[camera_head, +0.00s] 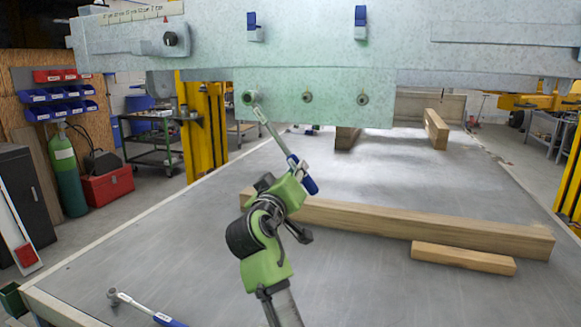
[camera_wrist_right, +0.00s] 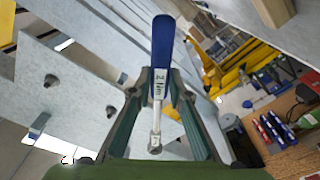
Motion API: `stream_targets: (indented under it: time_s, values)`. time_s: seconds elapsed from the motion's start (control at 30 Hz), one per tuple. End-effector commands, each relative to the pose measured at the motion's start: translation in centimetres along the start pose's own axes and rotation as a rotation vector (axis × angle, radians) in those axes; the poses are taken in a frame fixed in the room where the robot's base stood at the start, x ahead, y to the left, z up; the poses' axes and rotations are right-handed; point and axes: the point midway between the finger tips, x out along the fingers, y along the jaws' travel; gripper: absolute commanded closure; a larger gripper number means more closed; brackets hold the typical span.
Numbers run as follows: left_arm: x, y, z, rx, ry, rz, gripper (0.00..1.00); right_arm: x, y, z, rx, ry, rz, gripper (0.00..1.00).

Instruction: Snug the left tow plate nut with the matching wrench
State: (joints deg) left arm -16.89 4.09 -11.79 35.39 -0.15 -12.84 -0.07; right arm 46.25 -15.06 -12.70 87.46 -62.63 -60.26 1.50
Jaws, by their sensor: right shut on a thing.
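The pale grey tow plate (camera_head: 330,114) hangs below the trailer frame, with three nuts in a row: the left nut (camera_head: 248,97), a middle nut (camera_head: 306,97) and a right nut (camera_head: 362,99). My right gripper (camera_head: 298,172) is shut on a wrench (camera_head: 272,128) with a silver shaft and blue handle. The wrench slants up to the left, its head at the left nut; I cannot tell whether it is seated. The right wrist view shows the blue handle (camera_wrist_right: 162,48) between the fingers. A second blue-handled wrench (camera_head: 140,306) lies on the table at lower left. My left gripper is out of view.
The grey table (camera_head: 150,252) carries a long wooden beam (camera_head: 400,222) and a shorter block (camera_head: 462,258) right of my arm. The frame beam (camera_head: 330,40) spans overhead. Yellow posts (camera_head: 203,125) stand behind. The table's left part is mostly clear.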

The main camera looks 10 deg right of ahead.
Motion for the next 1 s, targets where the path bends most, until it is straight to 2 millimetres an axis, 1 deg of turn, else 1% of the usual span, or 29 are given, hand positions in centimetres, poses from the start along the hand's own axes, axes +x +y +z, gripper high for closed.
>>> stream_targets:
  time_s: [0.07,0.13,0.3,0.4,0.6,0.67,0.8,0.9,1.0]
  values:
    - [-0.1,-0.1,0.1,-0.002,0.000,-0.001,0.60,0.0,0.2,-0.2,-0.002,0.004,0.002,1.00]
    - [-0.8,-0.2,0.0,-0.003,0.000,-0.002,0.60,0.0,0.6,-0.4,-0.013,0.004,0.002,1.00]
    - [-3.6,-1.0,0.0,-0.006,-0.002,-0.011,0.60,0.0,2.4,-0.9,-0.084,0.003,-0.004,1.00]
    - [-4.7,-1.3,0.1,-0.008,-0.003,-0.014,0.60,0.1,3.1,-0.9,-0.123,0.002,-0.008,1.00]
    - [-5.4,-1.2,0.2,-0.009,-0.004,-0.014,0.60,0.0,3.5,-0.7,-0.158,0.004,-0.010,1.00]
    - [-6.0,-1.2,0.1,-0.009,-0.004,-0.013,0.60,0.0,3.9,-0.9,-0.168,0.004,-0.011,1.00]
    - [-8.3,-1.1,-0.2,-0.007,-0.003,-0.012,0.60,0.1,5.2,-1.5,-0.223,0.004,-0.014,1.00]
    - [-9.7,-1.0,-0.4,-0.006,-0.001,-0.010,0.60,0.1,6.0,-1.7,-0.263,0.004,-0.019,1.00]
    - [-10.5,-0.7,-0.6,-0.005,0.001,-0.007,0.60,0.1,6.4,-1.7,-0.293,0.004,-0.020,1.00]
